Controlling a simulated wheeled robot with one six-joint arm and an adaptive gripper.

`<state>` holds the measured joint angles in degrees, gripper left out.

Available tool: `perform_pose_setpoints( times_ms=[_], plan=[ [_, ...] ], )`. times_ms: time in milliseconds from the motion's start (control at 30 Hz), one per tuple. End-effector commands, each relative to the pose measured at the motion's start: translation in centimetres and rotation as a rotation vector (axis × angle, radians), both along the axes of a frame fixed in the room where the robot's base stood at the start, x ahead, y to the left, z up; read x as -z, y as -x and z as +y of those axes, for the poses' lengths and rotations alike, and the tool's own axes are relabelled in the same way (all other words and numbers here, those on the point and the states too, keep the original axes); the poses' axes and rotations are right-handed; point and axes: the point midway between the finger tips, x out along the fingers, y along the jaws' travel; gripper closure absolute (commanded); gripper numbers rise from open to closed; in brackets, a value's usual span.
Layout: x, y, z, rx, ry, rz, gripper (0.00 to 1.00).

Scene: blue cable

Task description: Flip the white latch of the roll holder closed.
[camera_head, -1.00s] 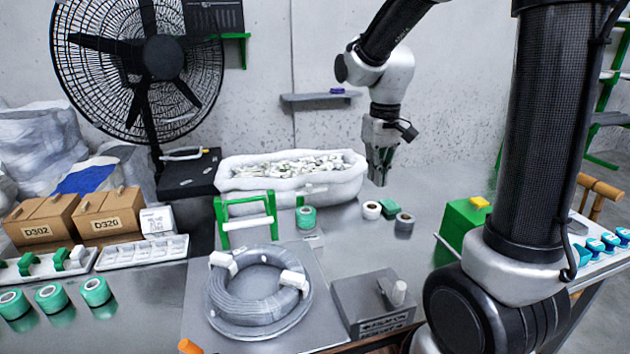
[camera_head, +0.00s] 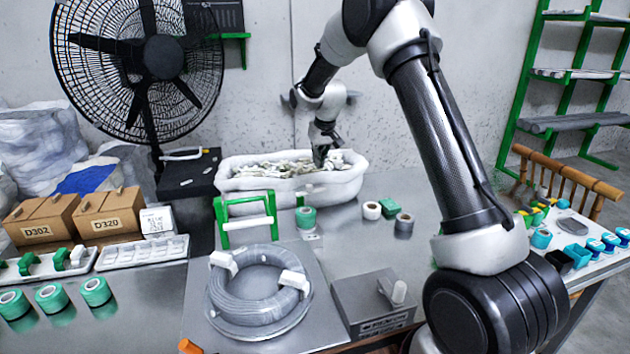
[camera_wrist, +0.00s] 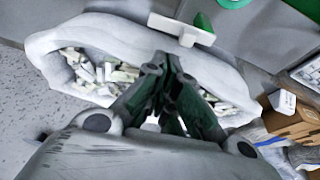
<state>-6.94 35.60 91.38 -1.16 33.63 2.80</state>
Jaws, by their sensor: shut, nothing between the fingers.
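The green frame (camera_head: 222,226) standing on the table appears to be the roll holder. A white bar (camera_head: 248,223) spans it; I cannot tell whether this is the latch or whether it is closed. In the wrist view a white bar (camera_wrist: 180,29) with green beside it lies at the top, beyond the fingertips. My gripper (camera_head: 320,163) is shut and empty over the white-rimmed bin, behind and right of the frame, touching neither the bar nor the frame. In the wrist view my gripper (camera_wrist: 164,66) shows its green-black fingers together.
The white bin (camera_head: 290,184) holds many small pale pieces. A teal roll (camera_head: 306,217) stands right of the frame, and a coil of grey cable (camera_head: 260,290) lies in front. A grey box (camera_head: 372,300) stands right of the coil. A large fan (camera_head: 140,60) stands behind left.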

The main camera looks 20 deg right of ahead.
Motion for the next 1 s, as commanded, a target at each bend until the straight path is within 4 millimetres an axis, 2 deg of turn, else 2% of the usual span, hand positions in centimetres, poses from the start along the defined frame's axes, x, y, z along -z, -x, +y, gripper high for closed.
perform_pose_setpoints(
  times_ms=[167,267,700,1000],
  plan=[
    [0.2,0.0,0.0,0.0,0.0,0.002,1.0],
    [1.1,-0.2,0.0,0.0,0.0,0.004,1.0],
    [8.0,-2.7,0.2,0.0,0.0,0.003,1.0],
    [9.5,-3.2,0.3,0.0,0.0,0.002,1.0]
  ],
)
